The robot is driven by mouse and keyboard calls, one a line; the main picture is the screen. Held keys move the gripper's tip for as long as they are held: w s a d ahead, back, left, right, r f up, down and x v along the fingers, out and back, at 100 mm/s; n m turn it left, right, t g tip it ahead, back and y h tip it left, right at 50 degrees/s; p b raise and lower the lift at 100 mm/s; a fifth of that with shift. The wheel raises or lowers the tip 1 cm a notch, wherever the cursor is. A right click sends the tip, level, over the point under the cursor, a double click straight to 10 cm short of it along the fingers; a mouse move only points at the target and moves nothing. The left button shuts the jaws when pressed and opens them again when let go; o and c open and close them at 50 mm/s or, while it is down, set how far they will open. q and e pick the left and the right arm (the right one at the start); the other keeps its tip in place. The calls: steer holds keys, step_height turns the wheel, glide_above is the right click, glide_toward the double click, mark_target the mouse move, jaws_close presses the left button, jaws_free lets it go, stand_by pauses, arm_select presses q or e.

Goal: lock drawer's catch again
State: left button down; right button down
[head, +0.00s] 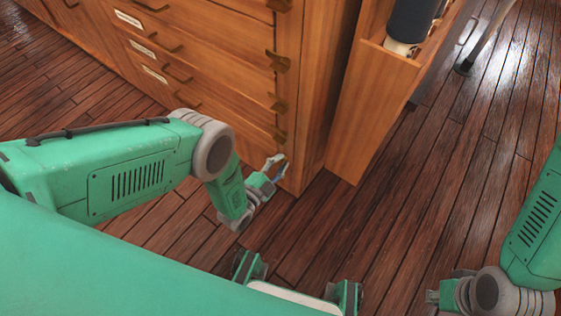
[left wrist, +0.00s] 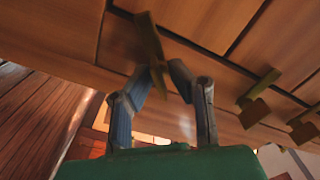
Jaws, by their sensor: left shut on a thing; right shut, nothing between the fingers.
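The wooden cabinet has several drawers with dark pull handles. Brass catches run down its right edge in the head view, one of them the catch (head: 279,104). My left gripper (head: 279,166) is low at the cabinet's front right corner, by the lowest drawers. In the left wrist view its fingers (left wrist: 160,75) are closed on a brass catch (left wrist: 149,36), which sits tilted across a drawer seam. In the head view the fingers mostly hide this catch. My right gripper (head: 437,297) is shut and empty at the lower right, over the floor, away from the cabinet.
Further brass catches (left wrist: 258,98) show to the right in the left wrist view. A wooden stand (head: 385,75) with a dark cylinder (head: 412,18) is right of the cabinet. A metal leg (head: 480,40) stands beyond it. The plank floor (head: 400,215) between my arms is clear.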

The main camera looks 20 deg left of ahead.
arm_select(q)
steer(key=m, duration=0.6)
steer(key=shift+s+f+b, duration=0.35)
steer(key=shift+f, duration=0.05)
steer(key=shift+d+m, duration=0.1)
steer(key=shift+m, duration=0.4)
stand_by(0.3)
stand_by(0.9)
steer(key=c, duration=1.7)
jaws_free()
steer(key=shift+w+r, duration=0.1)
steer(key=shift+w, duration=0.05)
steer(key=shift+w+r, duration=0.1)
steer(key=v, duration=1.2)
